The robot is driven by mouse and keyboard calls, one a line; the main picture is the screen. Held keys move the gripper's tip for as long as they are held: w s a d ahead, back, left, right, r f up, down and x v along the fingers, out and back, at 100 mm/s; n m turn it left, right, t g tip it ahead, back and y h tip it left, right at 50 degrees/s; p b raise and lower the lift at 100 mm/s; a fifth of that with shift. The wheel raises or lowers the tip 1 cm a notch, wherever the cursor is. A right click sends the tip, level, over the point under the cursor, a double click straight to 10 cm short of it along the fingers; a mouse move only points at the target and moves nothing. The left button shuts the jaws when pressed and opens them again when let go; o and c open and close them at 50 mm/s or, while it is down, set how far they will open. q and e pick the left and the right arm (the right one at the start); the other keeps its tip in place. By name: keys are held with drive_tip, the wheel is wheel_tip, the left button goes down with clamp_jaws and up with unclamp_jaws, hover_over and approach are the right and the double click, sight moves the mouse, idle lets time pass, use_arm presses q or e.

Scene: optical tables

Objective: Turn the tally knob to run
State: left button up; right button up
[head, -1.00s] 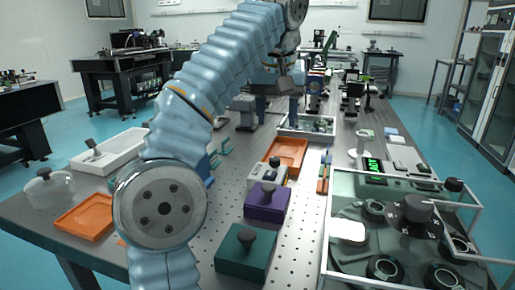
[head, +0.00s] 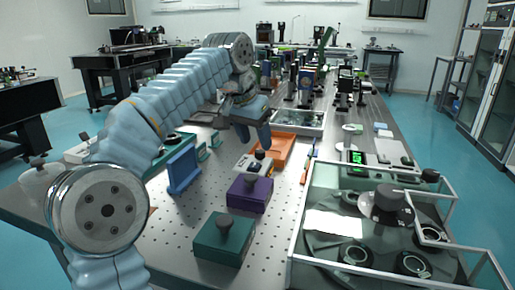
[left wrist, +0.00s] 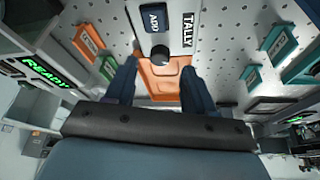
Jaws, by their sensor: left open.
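The tally box (head: 246,163) is a small white block with a dark round knob (head: 260,155) on top, between the purple block and the orange tray. In the left wrist view the box (left wrist: 172,14) carries a "TALLY" label, and its dark knob (left wrist: 160,53) shows near the fingertips. The knob's setting is too small to read. My left gripper (head: 254,138) points down just behind the box. In the left wrist view its two fingers (left wrist: 159,68) stand apart, one on each side of the knob's line, with nothing between them. My right gripper is out of view.
An orange tray (head: 290,146) lies behind. A clear-walled enclosure (head: 300,225) fills the right side. A blue panel (head: 183,169) stands left. Perforated tabletop is bare around the blocks.

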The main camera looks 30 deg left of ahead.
sight(260, 151)
use_arm(q)
drive_tip(key=shift+x, duration=1.95)
clamp_jaws()
drive_tip(key=shift+r+n, duration=0.1)
drive_tip(key=shift+n, duration=0.2)
drive_tip(key=shift+n+y, duration=0.3)
drive_tip(key=shift+n, duration=0.2)
drive_tip(key=shift+d+n+y, duration=0.2)
drive_tip(key=shift+n+y, duration=0.6)
drive_tip(key=shift+n, duration=1.3)
